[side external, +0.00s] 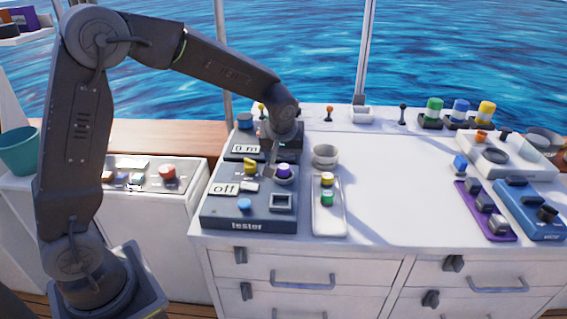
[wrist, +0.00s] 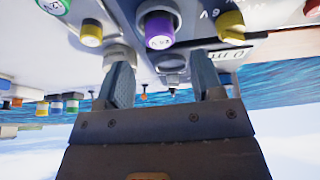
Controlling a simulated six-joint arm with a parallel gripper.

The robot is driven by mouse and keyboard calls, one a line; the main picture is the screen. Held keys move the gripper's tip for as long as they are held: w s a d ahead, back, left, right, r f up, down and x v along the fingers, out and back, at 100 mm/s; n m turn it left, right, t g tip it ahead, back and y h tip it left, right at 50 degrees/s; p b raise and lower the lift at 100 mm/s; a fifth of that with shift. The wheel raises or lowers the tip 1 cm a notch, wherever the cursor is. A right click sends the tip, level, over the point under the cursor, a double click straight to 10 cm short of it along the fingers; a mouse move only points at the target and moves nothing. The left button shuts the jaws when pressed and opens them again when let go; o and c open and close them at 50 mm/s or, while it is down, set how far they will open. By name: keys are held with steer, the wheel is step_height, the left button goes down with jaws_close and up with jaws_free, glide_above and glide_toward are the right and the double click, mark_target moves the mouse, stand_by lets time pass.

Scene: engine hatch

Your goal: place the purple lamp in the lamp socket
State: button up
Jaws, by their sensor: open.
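The purple lamp (side external: 284,171) stands upright on the tester (side external: 225,212), inside a round grey ring that looks like the lamp socket (side external: 284,181). In the wrist view the purple lamp (wrist: 158,40) shows its marked end, with the socket ring (wrist: 155,10) around it. My gripper (side external: 276,155) is above and behind the lamp in the side view. In the wrist view my gripper (wrist: 163,77) has its two fingers spread with nothing between them, apart from the lamp. How deep the lamp sits cannot be told.
A yellow knob (side external: 249,167) is left of the lamp. A white tray (side external: 329,222) with a yellow lamp (side external: 327,179) and a green lamp (side external: 327,198) lies to the right. The middle of the counter (side external: 400,190) is clear.

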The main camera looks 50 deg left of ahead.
steer(key=v, duration=0.7)
steer(key=s+d+r+m+t+h, duration=0.1)
steer(key=s+m, duration=0.3)
steer(key=s, duration=0.8)
steer(key=s+d+r+m+t+h, duration=0.1)
steer(key=s+m, duration=0.4)
steer(key=s, duration=0.6)
steer(key=shift+s+d+r+h, duration=0.4)
steer(key=shift+d+r+h, duration=0.2)
steer(key=shift+d+r, duration=0.4)
